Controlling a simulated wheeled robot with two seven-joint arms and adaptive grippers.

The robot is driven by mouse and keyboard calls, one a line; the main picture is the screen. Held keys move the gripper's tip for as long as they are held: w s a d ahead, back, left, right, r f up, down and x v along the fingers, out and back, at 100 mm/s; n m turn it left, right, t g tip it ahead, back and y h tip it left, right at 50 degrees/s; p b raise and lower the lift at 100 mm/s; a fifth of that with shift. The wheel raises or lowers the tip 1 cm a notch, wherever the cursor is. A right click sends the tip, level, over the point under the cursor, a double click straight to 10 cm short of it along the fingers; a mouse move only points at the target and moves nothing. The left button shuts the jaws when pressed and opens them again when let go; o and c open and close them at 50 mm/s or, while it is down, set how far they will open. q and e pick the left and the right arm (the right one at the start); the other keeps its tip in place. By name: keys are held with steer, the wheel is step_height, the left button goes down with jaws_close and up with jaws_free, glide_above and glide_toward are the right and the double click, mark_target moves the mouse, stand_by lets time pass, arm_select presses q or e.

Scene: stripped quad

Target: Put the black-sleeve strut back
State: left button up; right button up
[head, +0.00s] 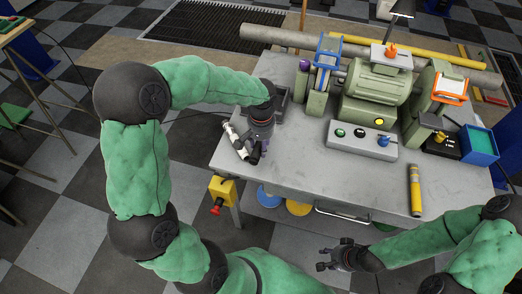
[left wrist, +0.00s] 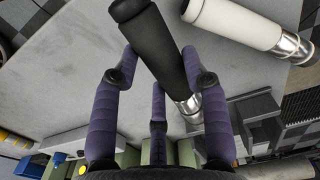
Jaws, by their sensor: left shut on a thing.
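The black-sleeve strut (left wrist: 150,40) has a dark sleeve and a silver metal end. In the left wrist view it lies slantwise between the fingers of my left gripper (left wrist: 158,75), which is shut on it. In the head view my left gripper (head: 259,134) points down at the table's left side, and the black sleeve (head: 255,152) shows below it. I cannot tell whether the strut touches the table. A white-sleeve strut (left wrist: 240,20) lies close beside it, also seen in the head view (head: 233,140). My right gripper (head: 334,258) is open and empty in front of the table.
The grey table (head: 310,175) carries a green bench grinder (head: 375,95), a switch box (head: 361,140), a blue bin (head: 478,146) and a yellow tube (head: 415,190). A dark grey holder (head: 283,97) stands just behind my left gripper. The table's front middle is clear.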

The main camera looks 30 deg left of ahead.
arm_select(q)
steer(key=shift+w+a+f+b, duration=0.15)
steer(key=shift+f+b, duration=0.75)
steer(key=shift+f, duration=0.8)
steer(key=shift+f, duration=0.2)
steer(key=o, duration=0.9)
steer(key=shift+r, duration=0.15)
step_height(320, 180, up, 12)
steer(key=p, duration=0.5)
